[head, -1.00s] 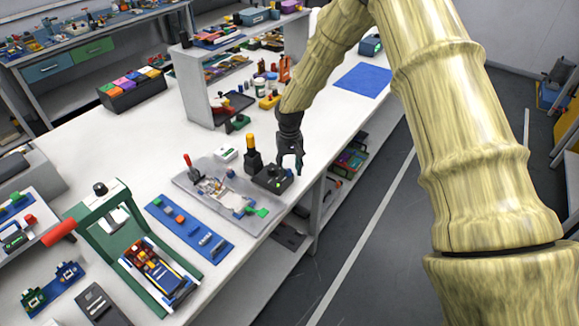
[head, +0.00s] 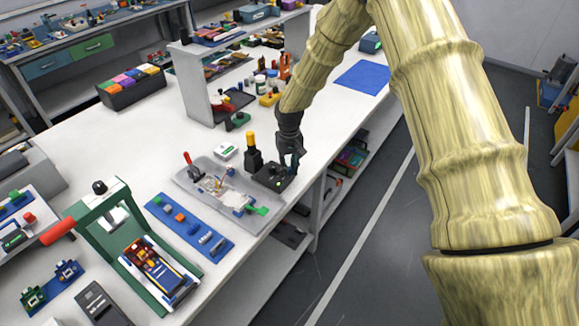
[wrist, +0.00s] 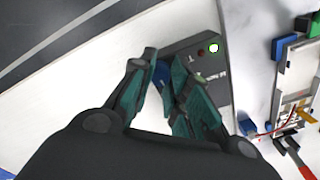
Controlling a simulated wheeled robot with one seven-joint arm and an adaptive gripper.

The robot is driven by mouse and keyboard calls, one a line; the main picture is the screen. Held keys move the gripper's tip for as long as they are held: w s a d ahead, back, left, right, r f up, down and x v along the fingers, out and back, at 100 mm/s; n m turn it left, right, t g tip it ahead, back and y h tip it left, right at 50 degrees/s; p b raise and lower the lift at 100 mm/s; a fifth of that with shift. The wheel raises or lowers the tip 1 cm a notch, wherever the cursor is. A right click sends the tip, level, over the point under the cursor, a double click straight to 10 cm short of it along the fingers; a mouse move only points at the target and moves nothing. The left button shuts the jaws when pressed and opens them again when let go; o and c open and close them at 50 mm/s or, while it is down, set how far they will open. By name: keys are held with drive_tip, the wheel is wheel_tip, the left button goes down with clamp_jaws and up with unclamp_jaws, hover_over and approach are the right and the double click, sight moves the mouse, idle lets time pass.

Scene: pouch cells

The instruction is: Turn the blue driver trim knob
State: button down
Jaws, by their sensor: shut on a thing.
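The blue trim knob (wrist: 161,72) shows in the wrist view between the teal-padded fingers of my gripper (wrist: 162,80). It stands on a dark grey driver box (wrist: 205,62), which has a red spot and a lit green-white spot on its top. My gripper is shut on the knob, and the fingers hide part of it. In the head view my gripper (head: 291,163) is over the right side of the driver box (head: 268,178), near the table's right edge. The knob itself is hard to make out there.
A clear tray (head: 182,180) with small parts lies left of the box. A black post with a yellow top (head: 254,150) stands close behind the box. A blue mat (head: 363,79) lies farther back. White table (head: 318,150) is bare just behind my gripper.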

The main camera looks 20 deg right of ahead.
sight(290, 168)
drive_tip(key=n, duration=0.4)
idle(0.4)
drive_tip(key=c, duration=1.3)
unclamp_jaws()
wheel_tip(290, 168, up, 12)
drive_tip(key=shift+d, duration=0.1)
